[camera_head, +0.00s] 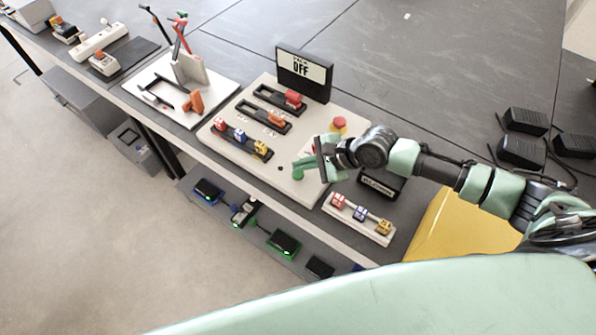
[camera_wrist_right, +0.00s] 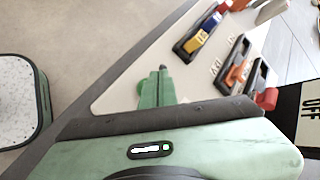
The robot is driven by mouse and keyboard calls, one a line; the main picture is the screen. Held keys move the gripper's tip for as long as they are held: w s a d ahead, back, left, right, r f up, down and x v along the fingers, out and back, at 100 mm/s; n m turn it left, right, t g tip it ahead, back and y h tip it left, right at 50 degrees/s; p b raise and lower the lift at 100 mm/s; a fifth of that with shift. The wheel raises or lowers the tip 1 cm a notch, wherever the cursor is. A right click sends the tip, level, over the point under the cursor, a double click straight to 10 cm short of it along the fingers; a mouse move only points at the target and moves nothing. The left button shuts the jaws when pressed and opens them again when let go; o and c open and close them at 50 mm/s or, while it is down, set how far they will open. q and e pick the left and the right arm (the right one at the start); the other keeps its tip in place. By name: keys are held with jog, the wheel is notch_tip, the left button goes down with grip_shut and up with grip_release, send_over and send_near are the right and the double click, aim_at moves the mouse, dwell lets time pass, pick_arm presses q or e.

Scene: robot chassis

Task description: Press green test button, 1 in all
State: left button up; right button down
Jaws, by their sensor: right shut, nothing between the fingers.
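The pale control panel (camera_head: 232,124) lies on the dark bench, with a sign reading OFF at its back. A small round green shape (camera_head: 298,174), which looks like the green test button, shows at the panel's front right, just below my right gripper (camera_head: 297,163). The gripper is shut and empty, its green fingers low over the panel. I cannot tell whether they touch the button. My left gripper is not in view.
A red knob (camera_head: 339,124) stands near my right wrist. Sliders with red and orange handles (camera_head: 293,99) and a row of coloured switches (camera_head: 240,137) lie left of it. A small switch strip (camera_head: 358,218) and a yellow box (camera_head: 462,228) are to the right.

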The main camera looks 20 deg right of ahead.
aim_at(302, 174)
jog(key=shift+f, duration=0.1)
jog(key=shift+f, duration=0.25)
jog(key=shift+f, duration=0.7)
dwell(1.0)
jog(key=shift+r, duration=0.1)
jog(key=shift+r+p, duration=0.95)
jog(key=shift+p, duration=0.4)
notch_tip(302, 174, up, 5)
jog(key=p, duration=0.6)
jog(key=shift+r, duration=0.1)
